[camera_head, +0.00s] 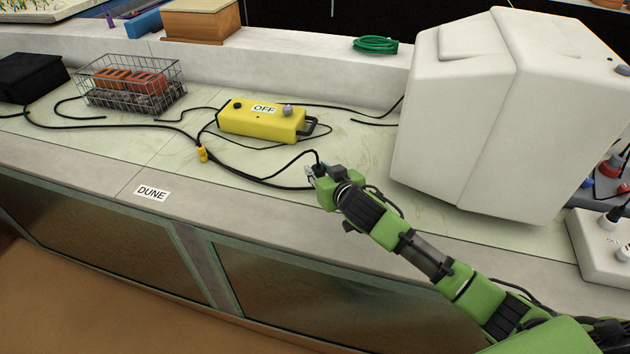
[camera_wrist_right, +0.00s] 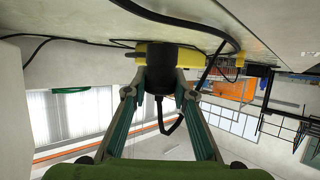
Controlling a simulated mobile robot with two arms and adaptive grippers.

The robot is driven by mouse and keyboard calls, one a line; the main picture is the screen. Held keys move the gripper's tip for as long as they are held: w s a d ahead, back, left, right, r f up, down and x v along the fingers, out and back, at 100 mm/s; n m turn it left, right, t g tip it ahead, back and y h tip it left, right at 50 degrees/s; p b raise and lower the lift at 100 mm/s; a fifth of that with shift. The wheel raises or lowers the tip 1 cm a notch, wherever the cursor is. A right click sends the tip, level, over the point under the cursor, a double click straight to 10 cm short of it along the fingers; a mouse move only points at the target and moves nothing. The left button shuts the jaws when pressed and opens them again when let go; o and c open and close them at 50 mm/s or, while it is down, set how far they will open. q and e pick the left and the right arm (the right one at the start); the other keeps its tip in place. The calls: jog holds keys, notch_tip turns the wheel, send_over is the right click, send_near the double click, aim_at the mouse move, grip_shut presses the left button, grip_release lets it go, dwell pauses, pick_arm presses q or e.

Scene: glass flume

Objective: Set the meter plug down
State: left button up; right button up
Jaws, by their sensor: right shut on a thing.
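My right gripper (camera_head: 313,178) is low over the bench top, left of the white housing. It is shut on the black meter plug (camera_head: 319,169). In the right wrist view the dark round plug (camera_wrist_right: 160,68) sits between the two fingertips (camera_wrist_right: 158,92), with a black cable looping below it. I cannot tell whether the plug touches the bench. The yellow meter box (camera_head: 262,121), labelled OFF, lies on the bench behind and to the left; it shows partly behind the plug in the wrist view (camera_wrist_right: 220,66). My left gripper is not in view.
Black cables (camera_head: 245,178) run across the bench beside the plug. A yellow connector (camera_head: 202,154) lies to the left. A wire basket (camera_head: 130,84) holds orange blocks. A large white housing (camera_head: 500,110) stands close on the right. The bench's front ledge (camera_head: 230,202) carries a DUNE label.

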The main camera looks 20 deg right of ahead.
jog(key=shift+w+a+f, duration=0.25)
jog(key=shift+w+f, duration=0.1)
jog(key=shift+f, duration=0.1)
jog(key=shift+w+f, duration=0.1)
jog(key=shift+f, duration=1.65)
jog(key=shift+a, duration=0.1)
jog(key=o, duration=1.2)
jog(key=shift+f, duration=0.1)
jog(key=shift+c, duration=0.2)
jog(key=v, duration=1.2)
